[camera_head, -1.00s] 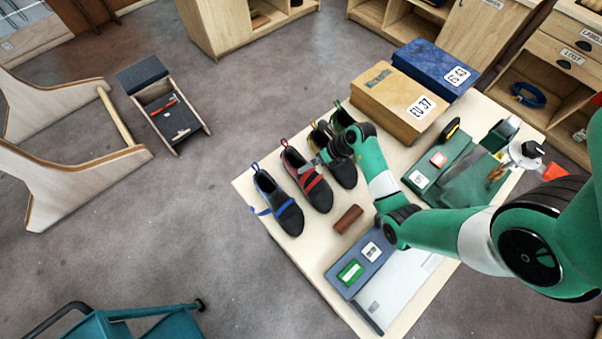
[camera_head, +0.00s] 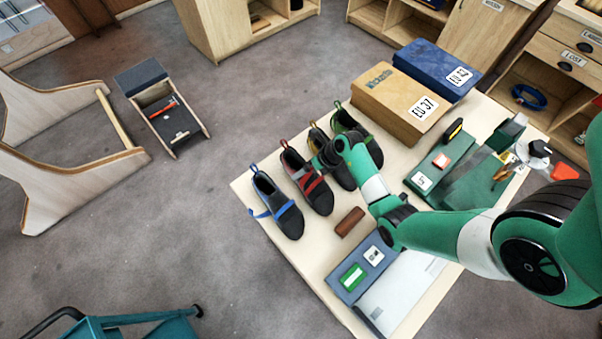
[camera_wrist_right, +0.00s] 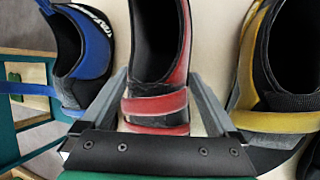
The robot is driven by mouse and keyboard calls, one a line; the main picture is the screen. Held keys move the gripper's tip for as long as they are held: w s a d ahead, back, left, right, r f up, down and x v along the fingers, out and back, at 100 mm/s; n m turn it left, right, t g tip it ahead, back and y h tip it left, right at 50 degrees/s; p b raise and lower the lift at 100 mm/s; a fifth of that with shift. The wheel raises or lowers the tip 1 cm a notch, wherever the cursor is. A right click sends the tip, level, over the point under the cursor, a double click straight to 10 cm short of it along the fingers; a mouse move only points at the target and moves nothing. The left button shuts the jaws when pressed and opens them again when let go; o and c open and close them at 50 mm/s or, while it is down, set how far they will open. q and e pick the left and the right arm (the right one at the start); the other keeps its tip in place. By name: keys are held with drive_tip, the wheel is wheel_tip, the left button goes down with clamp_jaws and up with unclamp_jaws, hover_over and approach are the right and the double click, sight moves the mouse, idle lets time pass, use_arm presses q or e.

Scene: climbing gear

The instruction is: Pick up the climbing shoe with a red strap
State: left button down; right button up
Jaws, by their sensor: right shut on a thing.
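The climbing shoe with a red strap (camera_head: 318,196) stands second from the left in a row of shoes on the pale table, its toe toward the front. In the right wrist view its red strap (camera_wrist_right: 155,104) lies between the two grey fingers. My right gripper (camera_wrist_right: 158,80) is shut on this shoe, one finger along each side. In the head view the right gripper (camera_head: 318,168) reaches over from the right, its tips partly hidden by my arm. The shoe appears to rest on the table. My left gripper is not in view.
A blue-strapped shoe (camera_head: 288,217) stands close on the left. A yellow-trimmed shoe (camera_wrist_right: 275,118) stands close on the right, with a green-trimmed one (camera_head: 368,140) beyond it. A brown block (camera_head: 349,221) lies in front. Boxes (camera_head: 400,101) stand at the table's back.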

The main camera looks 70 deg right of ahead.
sight(307, 179)
drive_tip(key=shift+c, duration=1.3)
drive_tip(key=shift+r, duration=0.1)
drive_tip(key=shift+r, duration=0.15)
wheel_tip(307, 179, up, 4)
drive_tip(key=shift+a+f+p, duration=0.15)
drive_tip(key=shift+p, duration=1)
drive_tip(key=a+r+p, duration=0.1)
drive_tip(key=s+a+r+p, duration=0.1)
drive_tip(key=r, duration=0.1)
drive_tip(key=a+r, duration=0.1)
drive_tip(key=shift+s+a+r+p, duration=0.2)
drive_tip(key=shift+s+r+p, duration=0.15)
drive_tip(key=shift+p, duration=0.05)
drive_tip(key=s+a+r, duration=0.1)
drive_tip(key=a, duration=0.2)
drive_tip(key=s+a+r+p, duration=0.1)
drive_tip(key=s+a, duration=0.1)
drive_tip(key=a, duration=0.1)
drive_tip(key=s+a+r+p, duration=0.1)
drive_tip(key=a+r, duration=0.1)
drive_tip(key=a, duration=0.1)
drive_tip(key=shift+s+r, duration=0.1)
drive_tip(key=shift+s, duration=0.05)
